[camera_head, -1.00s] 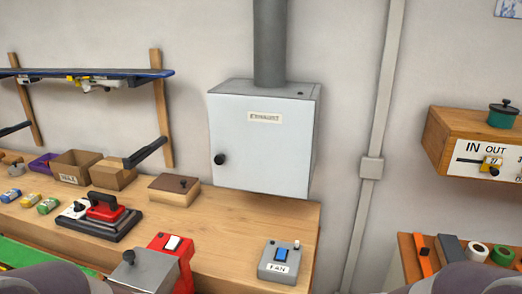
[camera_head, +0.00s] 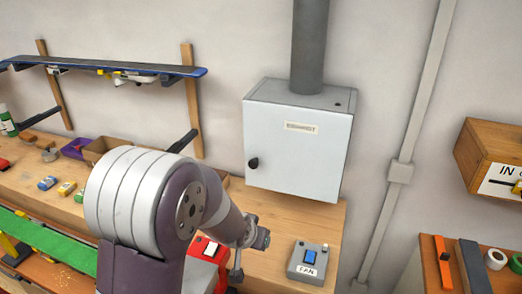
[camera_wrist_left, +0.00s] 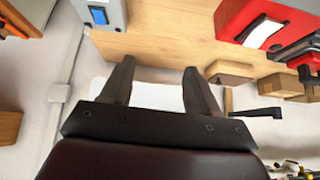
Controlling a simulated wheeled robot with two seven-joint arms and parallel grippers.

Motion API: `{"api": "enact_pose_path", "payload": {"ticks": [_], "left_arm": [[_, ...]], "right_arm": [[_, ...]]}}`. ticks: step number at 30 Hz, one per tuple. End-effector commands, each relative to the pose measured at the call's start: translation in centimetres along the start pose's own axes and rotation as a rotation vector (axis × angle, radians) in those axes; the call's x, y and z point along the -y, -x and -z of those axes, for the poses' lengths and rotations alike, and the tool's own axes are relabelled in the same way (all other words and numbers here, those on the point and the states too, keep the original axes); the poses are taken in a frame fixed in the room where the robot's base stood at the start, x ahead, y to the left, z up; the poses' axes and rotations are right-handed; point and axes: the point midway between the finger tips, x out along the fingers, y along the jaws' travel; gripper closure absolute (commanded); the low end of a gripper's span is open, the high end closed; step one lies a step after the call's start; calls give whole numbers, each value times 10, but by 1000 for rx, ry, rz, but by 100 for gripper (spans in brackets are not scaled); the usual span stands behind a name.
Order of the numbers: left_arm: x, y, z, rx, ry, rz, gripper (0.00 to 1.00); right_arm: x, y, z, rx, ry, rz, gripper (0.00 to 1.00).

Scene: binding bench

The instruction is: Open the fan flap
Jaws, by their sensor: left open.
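The exhaust box (camera_head: 300,145) hangs on the wall at the foot of a grey duct. Its pale front door, with a black round knob (camera_head: 253,163) at its left edge, is shut. My left arm reaches in from the lower left, and its end (camera_head: 255,237) is over the bench, below the box and apart from the knob. In the left wrist view, my left gripper (camera_wrist_left: 158,68) has its two dark fingers spread, with nothing between them. A pale surface, apparently the exhaust box (camera_wrist_left: 150,95), shows behind the fingers. My right gripper is out of view.
A grey FAN switch box (camera_head: 308,262) with a blue rocker stands on the bench, right of my left arm. A wooden IN/OUT box (camera_head: 490,155) is at far right. The wall between is clear except a conduit.

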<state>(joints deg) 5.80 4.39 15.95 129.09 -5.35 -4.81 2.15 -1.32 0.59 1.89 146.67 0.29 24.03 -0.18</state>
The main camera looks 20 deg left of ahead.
Motion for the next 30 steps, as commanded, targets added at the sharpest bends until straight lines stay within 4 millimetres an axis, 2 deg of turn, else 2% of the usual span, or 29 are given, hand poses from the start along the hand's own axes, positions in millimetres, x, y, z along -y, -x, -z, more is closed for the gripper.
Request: {"api": "enact_pose_path", "payload": {"ticks": [3,6,10,13,16,19,27,30], "left_arm": [[21,-25,48,-196,16,16,40],[41,-47,85,-393,25,22,40],[66,-64,120,-662,30,17,40],[81,-65,133,-836,30,7,40],[87,-63,138,-932,28,-4,40],[88,-65,149,-958,27,-8,40],[88,-94,191,-956,26,-8,40],[88,-101,198,-954,26,-8,40]], "right_arm": [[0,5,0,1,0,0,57],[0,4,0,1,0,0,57],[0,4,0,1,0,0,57],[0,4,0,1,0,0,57],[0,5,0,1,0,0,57],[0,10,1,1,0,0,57],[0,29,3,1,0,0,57],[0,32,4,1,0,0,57]]}}
